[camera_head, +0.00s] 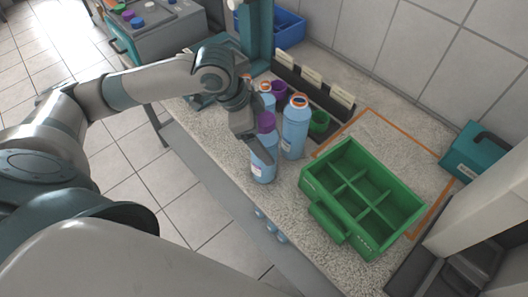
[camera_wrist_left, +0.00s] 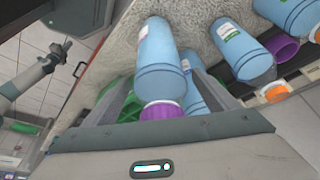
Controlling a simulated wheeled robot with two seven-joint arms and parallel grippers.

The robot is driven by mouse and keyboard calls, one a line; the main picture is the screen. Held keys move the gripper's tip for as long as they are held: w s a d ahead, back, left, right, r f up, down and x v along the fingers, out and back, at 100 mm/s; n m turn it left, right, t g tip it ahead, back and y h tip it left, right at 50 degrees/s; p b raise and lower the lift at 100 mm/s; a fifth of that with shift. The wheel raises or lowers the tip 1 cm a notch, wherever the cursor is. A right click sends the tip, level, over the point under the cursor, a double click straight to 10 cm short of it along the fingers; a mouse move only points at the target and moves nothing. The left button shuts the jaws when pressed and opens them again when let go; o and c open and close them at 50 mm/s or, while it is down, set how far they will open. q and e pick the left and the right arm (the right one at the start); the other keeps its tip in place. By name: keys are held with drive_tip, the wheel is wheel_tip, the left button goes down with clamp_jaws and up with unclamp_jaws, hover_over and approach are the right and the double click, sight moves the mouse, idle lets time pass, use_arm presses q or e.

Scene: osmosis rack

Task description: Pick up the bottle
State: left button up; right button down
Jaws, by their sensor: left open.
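The bottle with a purple cap (camera_head: 266,122) has a blue body (camera_head: 264,169) and stands upright near the counter's front edge. My left gripper (camera_head: 256,148) is open at its upper part, with a finger in front of the body. In the left wrist view this bottle (camera_wrist_left: 161,55) lies between the two open fingers, its purple cap towards the palm; firm contact cannot be told. Other blue bottles with orange caps stand close by, a tall one (camera_head: 295,130) just right of it and one (camera_head: 267,96) behind. At the lower right, dark parts seem to be my right arm; its jaw state is unclear.
A green divided crate (camera_head: 308,186) sits right of the bottles. A teal box (camera_head: 472,152) is at the right. Bare counter lies between the crate and teal box.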

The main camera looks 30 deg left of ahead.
use_arm(q)
clamp_jaws()
drive_tip(key=shift+w, duration=0.1)
drive_tip(key=shift+r, duration=0.15)
use_arm(e)
drive_tip(key=shift+r, duration=0.15)
